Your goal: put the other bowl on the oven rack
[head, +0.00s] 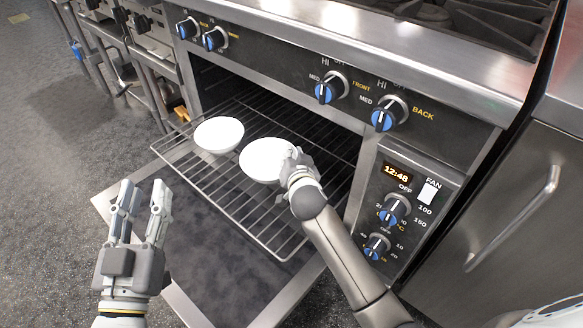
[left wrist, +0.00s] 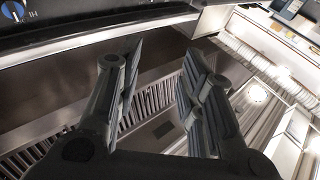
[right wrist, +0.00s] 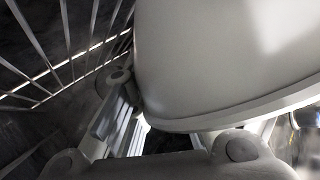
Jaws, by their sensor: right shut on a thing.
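Two white bowls are at the pulled-out oven rack (head: 262,225). The left bowl (head: 219,135) sits on the rack. The right bowl (head: 264,160) is beside it, close to or touching it, over the rack. My right gripper (head: 294,167) is shut on the right bowl's right edge; whether the bowl's base touches the rack cannot be told. That bowl fills much of the right wrist view (right wrist: 225,60), with rack wires to its left. My left gripper (head: 143,195) is open and empty, left of the open oven door; its fingers also show in the left wrist view (left wrist: 157,85).
The oven door (head: 215,215) is folded down under the rack. Knobs (head: 331,87) line the front panel above the opening, and a control panel (head: 398,205) stands right of it. The rack's front part is bare. Floor at left is clear.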

